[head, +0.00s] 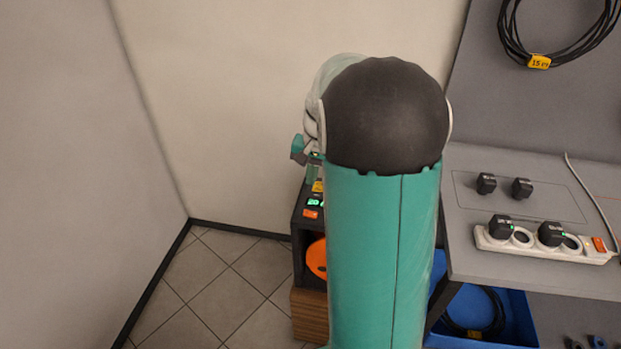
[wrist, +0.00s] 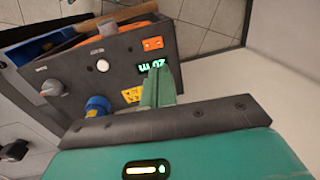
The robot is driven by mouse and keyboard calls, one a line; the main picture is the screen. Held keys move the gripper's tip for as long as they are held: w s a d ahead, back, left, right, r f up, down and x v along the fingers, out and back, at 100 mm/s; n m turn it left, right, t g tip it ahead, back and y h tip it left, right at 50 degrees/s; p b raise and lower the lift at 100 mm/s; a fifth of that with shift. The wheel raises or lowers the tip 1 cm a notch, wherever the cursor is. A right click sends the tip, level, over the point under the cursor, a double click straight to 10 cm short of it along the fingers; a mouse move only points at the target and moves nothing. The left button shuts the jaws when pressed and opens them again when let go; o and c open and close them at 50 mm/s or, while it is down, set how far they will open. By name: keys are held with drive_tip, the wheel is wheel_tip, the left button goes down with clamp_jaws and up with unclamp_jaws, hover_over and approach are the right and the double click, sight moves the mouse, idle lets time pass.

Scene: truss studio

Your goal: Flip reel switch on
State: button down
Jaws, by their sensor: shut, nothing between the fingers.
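The reel unit is a dark box whose panel (wrist: 75,68) fills the upper left of the wrist view. An orange switch (wrist: 152,43) sits near the panel's upper right corner, beside a lit green display (wrist: 153,66) that seems to read 20 m. I cannot tell the switch's position. My gripper (wrist: 158,78) is shut and empty, its teal fingertips over the panel by the display, short of the switch in the picture. In the head view my arm hides much of the box; the orange switch (head: 310,213) and orange reel (head: 317,258) show at its left.
The panel also carries a white button (wrist: 102,66), a grey knob (wrist: 50,88), a blue socket (wrist: 97,105) and a yellow label (wrist: 132,95). Right of my arm, a grey bench (head: 510,262) holds a power strip (head: 520,249). A blue bin (head: 520,320) stands below. Floor at left is clear.

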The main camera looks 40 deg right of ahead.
sight(305, 212)
drive_tip(key=f, duration=0.7)
drive_tip(key=w+a+f, duration=0.1)
drive_tip(key=f, duration=0.3)
drive_tip(key=shift+f, duration=0.15)
drive_tip(key=shift+f, duration=0.2)
drive_tip(key=shift+s+d+r, duration=0.15)
drive_tip(key=shift+s+d, duration=0.35)
drive_tip(key=shift+s, duration=0.05)
drive_tip(key=shift+r, duration=0.2)
wheel_tip(305, 212, up, 14)
drive_tip(key=w+a, duration=0.1)
drive_tip(key=shift+w+f, duration=0.15)
drive_tip(key=shift+f, duration=0.05)
